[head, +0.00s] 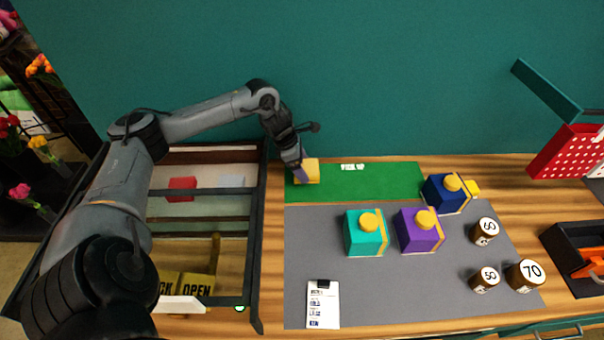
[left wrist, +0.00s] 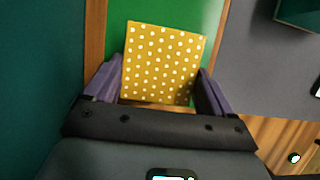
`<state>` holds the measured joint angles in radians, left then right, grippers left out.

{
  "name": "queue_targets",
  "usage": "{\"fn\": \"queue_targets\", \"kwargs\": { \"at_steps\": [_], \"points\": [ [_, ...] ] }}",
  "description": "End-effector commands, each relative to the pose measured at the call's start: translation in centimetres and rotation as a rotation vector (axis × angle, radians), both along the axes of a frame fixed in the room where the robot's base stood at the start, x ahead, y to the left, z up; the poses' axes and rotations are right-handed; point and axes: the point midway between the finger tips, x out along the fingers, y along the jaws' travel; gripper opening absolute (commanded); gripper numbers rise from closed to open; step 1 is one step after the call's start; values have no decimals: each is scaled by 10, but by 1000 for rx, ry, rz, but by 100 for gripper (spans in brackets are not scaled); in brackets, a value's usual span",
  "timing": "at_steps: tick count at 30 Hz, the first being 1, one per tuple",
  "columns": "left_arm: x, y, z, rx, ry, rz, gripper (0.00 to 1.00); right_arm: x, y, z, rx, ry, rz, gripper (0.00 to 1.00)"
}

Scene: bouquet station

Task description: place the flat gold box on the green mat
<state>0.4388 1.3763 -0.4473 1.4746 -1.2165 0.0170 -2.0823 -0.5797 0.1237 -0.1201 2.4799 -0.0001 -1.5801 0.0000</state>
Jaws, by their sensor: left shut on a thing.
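The flat gold box (head: 313,170) is at the left end of the green mat (head: 380,182) in the head view. In the left wrist view the gold box (left wrist: 162,62) shows a face with white dots, with the green mat (left wrist: 208,20) behind it. My left gripper (head: 301,172) is shut on the box, with a purple finger (left wrist: 104,80) on each side of it. I cannot tell whether the box touches the mat. The right gripper is not in view.
The green mat's middle is clear. A teal wall (head: 400,80) rises behind.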

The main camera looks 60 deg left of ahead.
Motion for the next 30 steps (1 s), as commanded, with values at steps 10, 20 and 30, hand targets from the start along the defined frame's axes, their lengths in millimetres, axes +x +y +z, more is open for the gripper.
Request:
{"fn": "queue_targets", "kwargs": {
  "at_steps": [10, 20, 30],
  "points": [
    [0, -1, -37, -1, 2, 1, 44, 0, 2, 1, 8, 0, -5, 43],
    [0, 0, -39, 0, 0, 1, 44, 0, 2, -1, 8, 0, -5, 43],
    [0, 0, -40, 0, 1, 1, 100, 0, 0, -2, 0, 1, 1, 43]
  ]
}}
